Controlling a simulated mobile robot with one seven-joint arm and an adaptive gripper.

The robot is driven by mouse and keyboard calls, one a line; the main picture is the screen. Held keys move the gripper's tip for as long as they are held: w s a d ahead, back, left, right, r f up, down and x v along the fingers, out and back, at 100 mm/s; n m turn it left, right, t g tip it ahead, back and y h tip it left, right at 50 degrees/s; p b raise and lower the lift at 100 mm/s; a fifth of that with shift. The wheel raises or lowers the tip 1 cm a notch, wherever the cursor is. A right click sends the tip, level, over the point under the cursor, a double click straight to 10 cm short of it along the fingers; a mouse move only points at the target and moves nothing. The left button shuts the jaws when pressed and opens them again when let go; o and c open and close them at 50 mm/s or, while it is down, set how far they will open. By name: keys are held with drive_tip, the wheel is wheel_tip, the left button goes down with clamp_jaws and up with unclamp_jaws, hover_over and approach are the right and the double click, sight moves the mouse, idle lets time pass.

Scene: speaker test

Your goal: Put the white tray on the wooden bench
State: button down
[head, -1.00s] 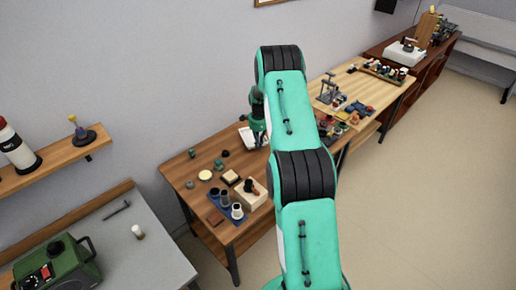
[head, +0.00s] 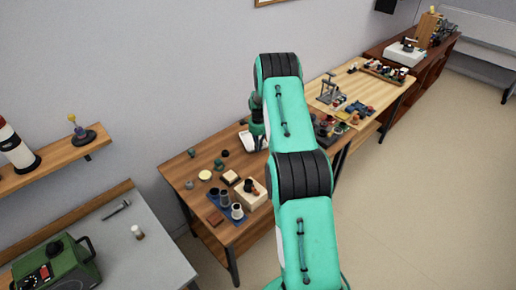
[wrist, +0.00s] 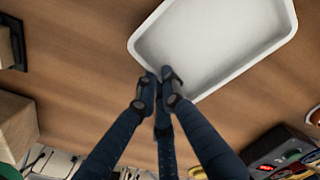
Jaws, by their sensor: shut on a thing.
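The white tray (wrist: 215,45) is a shallow, rimmed rectangle at the top of the wrist view. My gripper (wrist: 163,78) is shut on its near rim at a corner. In the head view the tray (head: 247,141) shows as a small tilted white shape over the back of the brown wooden table (head: 178,172), partly hidden by my arm. My fingertips are hidden there. A lighter wooden bench (head: 392,99) stands beyond it to the right. Whether the tray touches the surface below is unclear.
Several jars, blocks and a blue tray (head: 215,217) crowd the front of the brown table. The lighter bench holds a stand (head: 327,90) and coloured items. A dark red-brown cabinet (head: 425,65) stands further right. The floor (head: 420,190) at right is clear.

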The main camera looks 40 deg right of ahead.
drive_tip(key=shift+f, duration=0.2)
drive_tip(key=c, duration=1.9)
unclamp_jaws()
drive_tip(key=shift+r, duration=0.2)
wheel_tip(320, 180, up, 12)
drive_tip(key=p, duration=0.1)
